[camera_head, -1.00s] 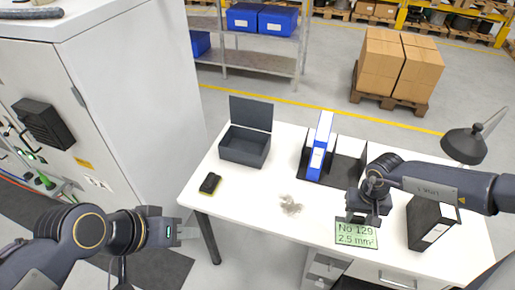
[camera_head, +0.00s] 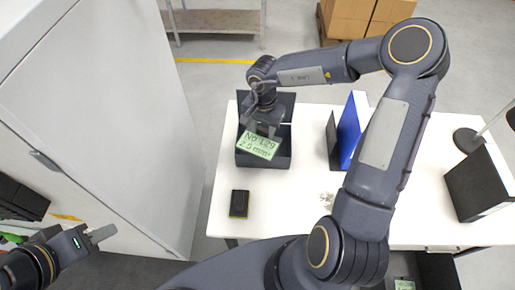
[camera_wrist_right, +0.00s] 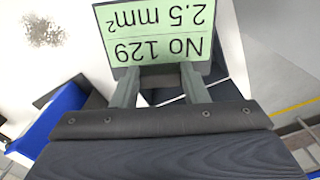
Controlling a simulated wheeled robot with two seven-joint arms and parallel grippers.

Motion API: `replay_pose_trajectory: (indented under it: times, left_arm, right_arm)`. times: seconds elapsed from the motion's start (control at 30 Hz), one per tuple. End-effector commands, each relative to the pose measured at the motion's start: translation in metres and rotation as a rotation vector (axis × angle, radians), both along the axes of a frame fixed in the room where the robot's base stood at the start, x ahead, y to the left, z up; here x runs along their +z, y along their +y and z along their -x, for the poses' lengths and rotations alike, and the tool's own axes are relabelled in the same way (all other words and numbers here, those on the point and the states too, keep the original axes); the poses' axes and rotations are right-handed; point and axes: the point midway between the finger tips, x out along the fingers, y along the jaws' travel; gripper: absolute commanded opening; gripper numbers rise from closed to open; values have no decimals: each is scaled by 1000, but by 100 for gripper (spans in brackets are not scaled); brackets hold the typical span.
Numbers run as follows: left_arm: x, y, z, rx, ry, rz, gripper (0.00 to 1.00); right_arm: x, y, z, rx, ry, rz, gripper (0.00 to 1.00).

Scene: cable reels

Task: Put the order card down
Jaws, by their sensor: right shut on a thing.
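The green order card (camera_head: 259,145) reads "No 129, 2.5 mm²". My right gripper (camera_head: 268,130) is shut on it and holds it tilted over the dark open box (camera_head: 243,160) on the white table. In the right wrist view the card (camera_wrist_right: 155,35) is between the two fingers (camera_wrist_right: 160,75), with its print upside down. Part of the box is hidden behind the card and gripper. My left gripper (camera_head: 100,234) is at the far left, away from the table and empty; its finger gap is unclear.
A black and yellow device (camera_head: 239,204) lies in front of the box. A blue binder (camera_head: 350,128), a crumpled grey patch (camera_head: 327,200) and a black binder (camera_head: 480,185) are further right. A lamp base (camera_head: 470,143) is at the back right. A white cabinet (camera_head: 120,120) stands left.

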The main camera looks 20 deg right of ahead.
Motion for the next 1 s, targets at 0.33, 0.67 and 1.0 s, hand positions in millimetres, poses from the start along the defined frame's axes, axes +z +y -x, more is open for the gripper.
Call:
replay_pose_trajectory:
  times: [0.33,0.67,1.0]
  left_arm:
    - [-10,0,0,0,0,0,36]
    - [-18,0,0,0,0,0,36]
    - [-26,0,0,0,0,0,36]
  right_arm:
    - [25,-10,-16,-981,-4,0,17]
    - [53,-15,-27,-1891,-6,0,17]
    - [83,-16,-35,-2758,-4,-1,17]
